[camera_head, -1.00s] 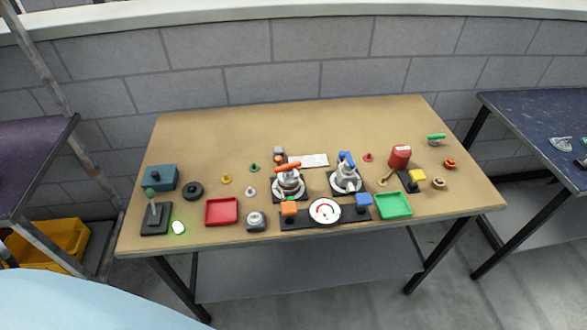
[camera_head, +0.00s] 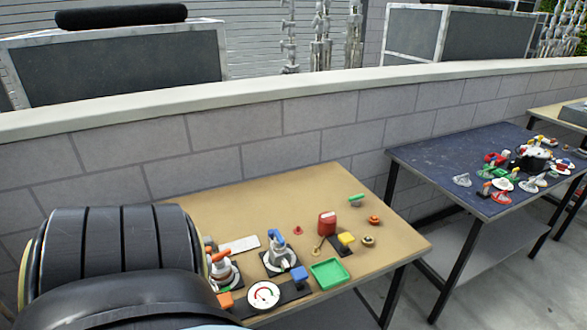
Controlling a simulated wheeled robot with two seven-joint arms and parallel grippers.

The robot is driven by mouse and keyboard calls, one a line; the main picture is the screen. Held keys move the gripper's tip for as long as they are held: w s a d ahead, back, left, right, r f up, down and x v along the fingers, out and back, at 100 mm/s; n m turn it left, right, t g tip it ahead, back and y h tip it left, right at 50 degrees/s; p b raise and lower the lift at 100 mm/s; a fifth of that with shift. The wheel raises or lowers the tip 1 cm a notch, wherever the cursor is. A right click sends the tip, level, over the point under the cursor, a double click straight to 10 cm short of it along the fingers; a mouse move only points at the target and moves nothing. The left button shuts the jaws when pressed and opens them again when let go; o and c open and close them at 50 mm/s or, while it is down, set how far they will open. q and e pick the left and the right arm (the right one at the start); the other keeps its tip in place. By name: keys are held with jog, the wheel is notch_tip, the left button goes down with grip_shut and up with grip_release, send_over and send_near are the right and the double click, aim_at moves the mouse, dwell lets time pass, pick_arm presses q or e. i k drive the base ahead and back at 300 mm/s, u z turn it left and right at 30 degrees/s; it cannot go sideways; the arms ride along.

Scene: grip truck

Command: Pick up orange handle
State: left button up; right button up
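The orange handle (camera_head: 221,255) sits on top of a grey valve-like fitting on the tan table (camera_head: 310,190), at the left of what shows of the tabletop. A similar fitting with a blue handle (camera_head: 276,238) stands to its right. A large black part of my own body covers the lower left and hides the left half of the table. Neither gripper shows in the head view.
A round white gauge (camera_head: 263,295), an orange block (camera_head: 226,300) and a blue block (camera_head: 299,274) sit at the front. A blue table (camera_head: 450,165) stands further right.

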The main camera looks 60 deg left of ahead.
aim_at(220, 265)
jog(key=z, duration=0.65)
jog(key=k, duration=1.35)
jog(key=u, duration=0.4)
